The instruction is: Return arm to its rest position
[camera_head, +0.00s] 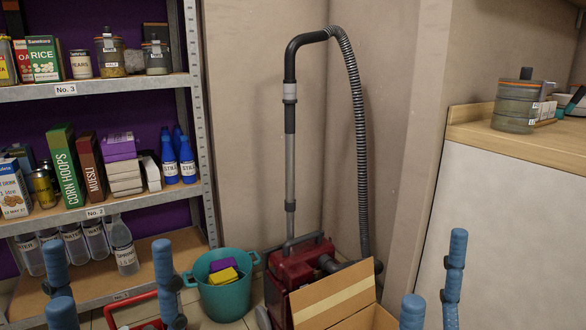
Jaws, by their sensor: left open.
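My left gripper (110,277) stands at the bottom left, its blue fingers pointing up. It is open, with a wide gap and nothing held between the fingers. Its fingers overlap the lower shelf in the picture. Blue fingers of my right gripper (434,287) show at the bottom right, in front of the pale counter front. The rest of that gripper is cut off by the frame edge, and I cannot tell how far it is open. No breaker panel is in view.
A metal shelf unit (202,110) with groceries stands at left. A teal bucket (226,300), a red vacuum cleaner (297,268) with its tall hose, and an open cardboard box (333,303) stand on the floor. A counter (520,144) with jars is at right.

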